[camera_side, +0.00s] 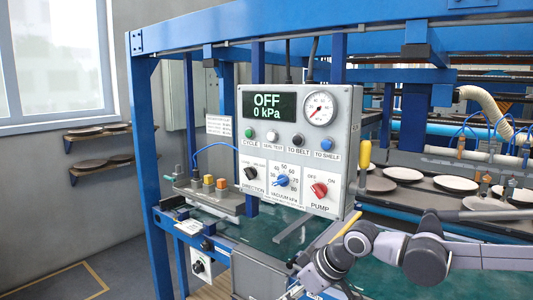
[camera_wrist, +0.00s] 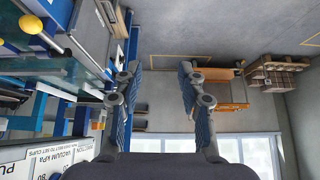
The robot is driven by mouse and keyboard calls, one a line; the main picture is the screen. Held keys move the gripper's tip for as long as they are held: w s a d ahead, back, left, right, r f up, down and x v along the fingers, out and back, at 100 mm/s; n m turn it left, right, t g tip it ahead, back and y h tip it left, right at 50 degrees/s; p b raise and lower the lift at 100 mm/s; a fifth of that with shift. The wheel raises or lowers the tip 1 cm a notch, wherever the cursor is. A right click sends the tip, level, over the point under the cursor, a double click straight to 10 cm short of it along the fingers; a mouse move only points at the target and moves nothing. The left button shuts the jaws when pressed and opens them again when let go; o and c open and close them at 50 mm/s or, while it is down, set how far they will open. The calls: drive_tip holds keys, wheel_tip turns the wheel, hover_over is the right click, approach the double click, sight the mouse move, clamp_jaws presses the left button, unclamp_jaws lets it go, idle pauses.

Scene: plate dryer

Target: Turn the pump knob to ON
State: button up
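The red pump knob (camera_side: 319,189) is at the lower right of the grey control panel (camera_side: 345,115), between the OFF and ON labels. Its handle appears tilted toward the OFF side. The panel display (camera_side: 267,105) reads OFF, 0 kPa. My gripper (camera_side: 322,272) is below the panel in the side view, apart from the knob, its fingertips hard to make out. In the wrist view my gripper (camera_wrist: 158,70) has its two fingers wide apart with nothing between them. Only part of the panel (camera_wrist: 40,150) shows at that view's lower left; the knob is not seen.
A blue direction-side neighbour, the vacuum knob (camera_side: 282,181), and a black direction knob (camera_side: 250,174) sit left of the pump knob. A yellow-handled lever (camera_side: 365,155) stands close to the panel's right edge. Blue frame posts (camera_side: 155,170) surround the panel.

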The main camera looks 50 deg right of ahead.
drive_tip(key=shift+o, duration=0.4)
drive_tip(key=o, duration=0.4)
drive_tip(key=n+g+h, duration=0.3)
drive_tip(key=n+h, duration=0.9)
drive_tip(key=h, duration=0.2)
approach(316, 192)
drive_tip(key=x, duration=0.9)
drive_tip(key=shift+d, duration=0.15)
drive_tip(key=c, duration=1.2)
